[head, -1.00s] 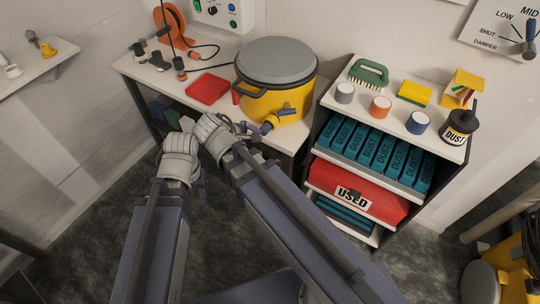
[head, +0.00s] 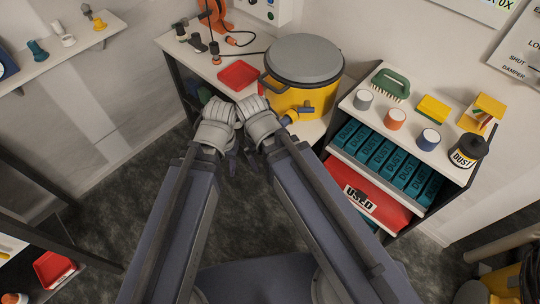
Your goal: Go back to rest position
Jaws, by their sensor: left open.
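My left gripper (head: 232,163) is near the middle of the head view, in front of the bench. Its small dark fingers are open, pointing down over the dark floor, and I see nothing between them. My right gripper (head: 251,155) is close beside it on the right. Its fingers are mostly hidden behind its own wrist, so I cannot tell their state. The two pale wrists nearly touch in the picture. Both forearms run up from the bottom edge.
Beyond the wrists, the bench (head: 207,66) holds a yellow drum (head: 300,98) and a red tray (head: 239,74). A shelf unit (head: 440,150) with teal boxes (head: 380,153) stands right. A wall shelf (head: 58,57) is upper left. Open floor (head: 120,195) lies left.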

